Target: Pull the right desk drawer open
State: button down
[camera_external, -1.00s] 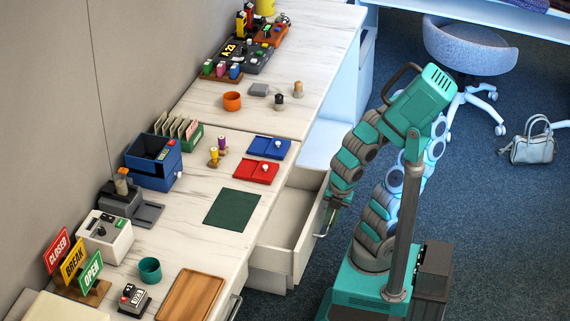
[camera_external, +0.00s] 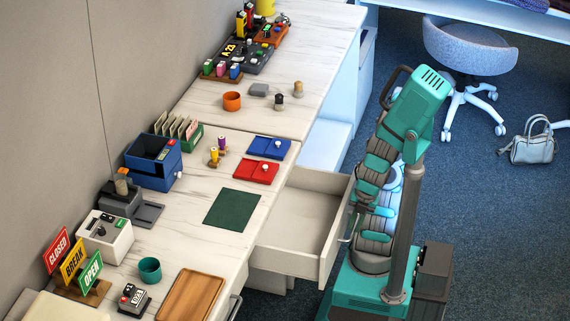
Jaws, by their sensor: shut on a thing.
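The right desk drawer (camera_external: 297,228) is pulled well out from under the desk top, and its pale interior shows empty. Its front panel (camera_external: 335,237) faces my base. My gripper (camera_external: 347,236) is at the outer side of that panel and is shut on the drawer handle (camera_external: 345,239). The fingers are small in this view and partly hidden by my arm.
The desk top (camera_external: 186,240) above carries a dark green mat (camera_external: 232,210), a wooden tray (camera_external: 190,296), a red tray (camera_external: 255,172) and a blue tray (camera_external: 268,147). A chair (camera_external: 468,45) and a handbag (camera_external: 533,142) stand on the open blue carpet at right.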

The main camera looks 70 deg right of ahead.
jog(key=shift+s, duration=0.55)
jog(key=c, duration=0.9)
grip_release()
jog(key=shift+r, duration=0.1)
jog(key=r, duration=0.6)
jog(key=r+p, duration=0.1)
jog(key=r, duration=0.2)
jog(key=shift+s+a+r, duration=0.15)
jog(key=shift+s+r, duration=0.2)
